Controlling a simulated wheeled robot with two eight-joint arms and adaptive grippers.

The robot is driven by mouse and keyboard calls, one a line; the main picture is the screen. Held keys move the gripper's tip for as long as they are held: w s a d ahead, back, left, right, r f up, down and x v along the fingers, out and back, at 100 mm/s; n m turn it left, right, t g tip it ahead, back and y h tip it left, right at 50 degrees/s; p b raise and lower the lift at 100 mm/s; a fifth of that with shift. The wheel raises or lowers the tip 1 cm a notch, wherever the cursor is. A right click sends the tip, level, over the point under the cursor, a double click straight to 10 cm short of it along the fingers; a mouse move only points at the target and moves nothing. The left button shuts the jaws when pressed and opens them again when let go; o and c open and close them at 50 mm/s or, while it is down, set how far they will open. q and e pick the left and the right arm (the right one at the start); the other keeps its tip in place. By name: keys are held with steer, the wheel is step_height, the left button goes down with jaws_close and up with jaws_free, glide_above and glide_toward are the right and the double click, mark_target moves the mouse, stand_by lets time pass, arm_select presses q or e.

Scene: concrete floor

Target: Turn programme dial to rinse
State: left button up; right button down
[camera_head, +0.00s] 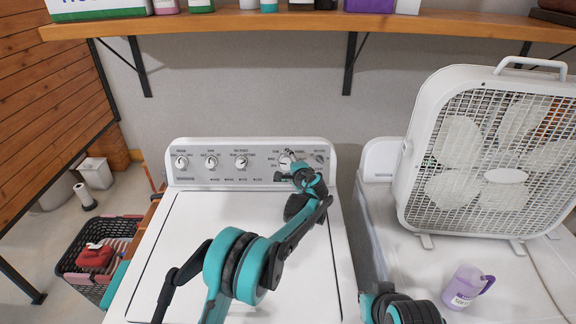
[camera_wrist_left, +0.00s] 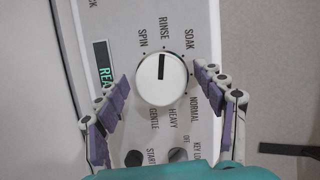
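The programme dial (camera_wrist_left: 161,80) is a round white knob on the washer's control panel. Its dark pointer line points up in the left wrist view, toward the word RINSE (camera_wrist_left: 164,28). SPIN is to the left of that word and SOAK to the right. My left gripper (camera_wrist_left: 160,84) is open, with its purple-padded fingers on both sides of the dial. Gaps show between the pads and the knob. In the head view the left gripper (camera_head: 291,162) is at the panel's right part and partly covers the dial (camera_head: 285,160). My right gripper is not in view.
Several smaller knobs (camera_head: 211,162) line the panel to the left. A shelf (camera_head: 300,24) with bottles hangs above. A white box fan (camera_head: 490,155) and a purple cup (camera_head: 466,287) stand on the machine at right. A basket (camera_head: 100,245) is on the floor at left.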

arm_select(q)
steer(key=v, duration=1.2)
steer(key=s+a+r+n+g, duration=0.2)
steer(key=s+a+n, duration=0.1)
steer(key=s+a, duration=0.55)
steer(key=s+a+r+n+g, duration=0.2)
steer(key=s+a+n, duration=0.2)
steer(key=s+a, duration=0.4)
steer(key=s+a+f+n+h, duration=0.1)
steer(key=s+f+n, duration=0.1)
steer(key=s, duration=0.6)
steer(key=s+a+f+n+g+h, duration=0.1)
steer(key=s+a+f+n+h, duration=0.1)
steer(key=s, duration=0.6)
steer(key=s+a+f+n+g+h, duration=0.1)
steer(key=s+a+f+n, duration=0.1)
steer(key=s, duration=0.6)
steer(key=shift+s+f+n+h, duration=0.25)
steer(key=shift+f+n, duration=0.2)
steer(key=shift+n, duration=0.25)
